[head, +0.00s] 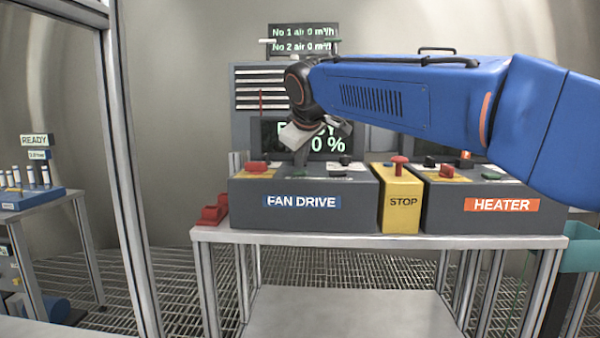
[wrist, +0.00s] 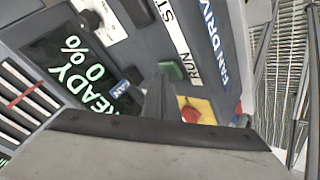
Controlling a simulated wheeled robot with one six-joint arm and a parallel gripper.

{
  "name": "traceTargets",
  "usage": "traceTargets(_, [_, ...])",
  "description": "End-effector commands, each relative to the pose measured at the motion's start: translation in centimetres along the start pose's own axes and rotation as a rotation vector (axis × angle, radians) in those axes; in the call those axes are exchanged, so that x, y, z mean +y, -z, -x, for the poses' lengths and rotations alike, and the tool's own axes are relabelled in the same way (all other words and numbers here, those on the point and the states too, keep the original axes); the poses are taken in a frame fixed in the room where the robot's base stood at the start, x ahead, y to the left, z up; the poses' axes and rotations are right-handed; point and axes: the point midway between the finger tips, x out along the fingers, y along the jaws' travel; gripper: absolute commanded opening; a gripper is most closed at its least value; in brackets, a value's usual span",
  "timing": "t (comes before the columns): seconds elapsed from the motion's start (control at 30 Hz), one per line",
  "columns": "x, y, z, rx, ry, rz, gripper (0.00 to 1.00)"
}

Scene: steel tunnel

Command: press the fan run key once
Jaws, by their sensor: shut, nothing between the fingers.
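The grey fan drive box (head: 258,190) stands on the table with a blue FAN DRIVE label on its front. In the wrist view the green run key (wrist: 173,70) lies on its top face beside the white RUN label (wrist: 194,66). My gripper (head: 301,160) is over the left middle of the box, pointing down. Its fingers (wrist: 159,88) are shut and empty, with the tips close to the green key in the wrist view. I cannot tell whether they touch it.
A black key (wrist: 137,12) sits by the ST label. A red button (wrist: 190,113) on yellow is on the box's other side. The display (head: 325,142) behind reads 0 %. The yellow STOP box (head: 402,212) and grey heater box (head: 455,219) stand to the right.

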Motion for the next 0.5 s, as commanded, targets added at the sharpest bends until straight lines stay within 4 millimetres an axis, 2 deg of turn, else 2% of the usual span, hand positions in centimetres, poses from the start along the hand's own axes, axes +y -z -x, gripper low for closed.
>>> traceTargets(0.5, [-0.25, -0.25, -0.35, 0.000, 0.000, 0.000, 0.00])
